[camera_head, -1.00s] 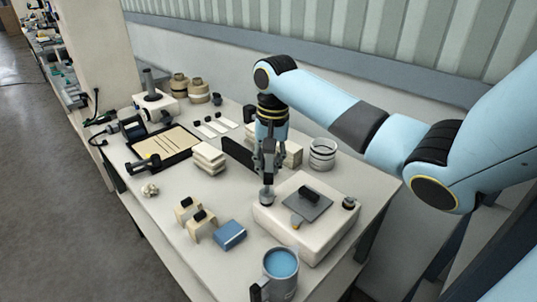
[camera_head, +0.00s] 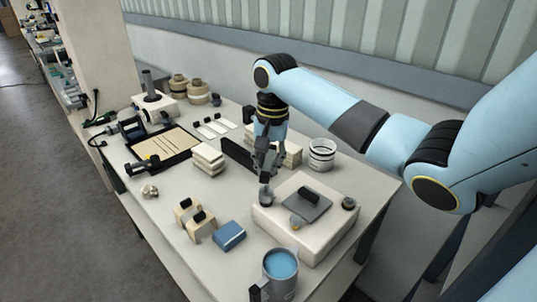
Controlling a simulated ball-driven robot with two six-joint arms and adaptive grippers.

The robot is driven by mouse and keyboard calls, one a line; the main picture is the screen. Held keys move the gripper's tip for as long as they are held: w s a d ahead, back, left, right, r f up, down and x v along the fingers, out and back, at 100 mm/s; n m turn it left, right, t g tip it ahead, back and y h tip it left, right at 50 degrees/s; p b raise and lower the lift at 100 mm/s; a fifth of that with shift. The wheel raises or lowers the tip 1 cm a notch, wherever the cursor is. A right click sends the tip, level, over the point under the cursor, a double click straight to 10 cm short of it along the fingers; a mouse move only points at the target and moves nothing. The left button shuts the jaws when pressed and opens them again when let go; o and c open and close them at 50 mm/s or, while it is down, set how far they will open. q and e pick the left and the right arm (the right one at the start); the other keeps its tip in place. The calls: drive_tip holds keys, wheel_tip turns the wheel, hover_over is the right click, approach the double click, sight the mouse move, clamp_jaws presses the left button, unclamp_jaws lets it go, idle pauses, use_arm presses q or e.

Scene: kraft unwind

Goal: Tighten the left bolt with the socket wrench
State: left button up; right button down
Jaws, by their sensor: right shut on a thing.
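My right gripper (camera_head: 263,172) points down over the left edge of the pale block (camera_head: 312,245) on the table. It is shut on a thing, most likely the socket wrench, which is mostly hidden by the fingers. A grey socket-like piece (camera_head: 266,196) sits just below the fingertips, at the block's left corner, where the left bolt would be; the bolt itself is hidden. A second bolt-like dark piece (camera_head: 348,203) stands at the block's right corner. A dark plate (camera_head: 307,207) with a black handle lies on the block between them. My left gripper is not in view.
A blue-topped mug (camera_head: 281,270) stands in front of the block, and a blue box (camera_head: 229,236) to its left. A striped white cup (camera_head: 322,154) is behind. A black upright panel (camera_head: 237,157) and white stacks (camera_head: 208,158) stand left of the gripper.

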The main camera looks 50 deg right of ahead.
drive_tip(key=shift+r, duration=2.2)
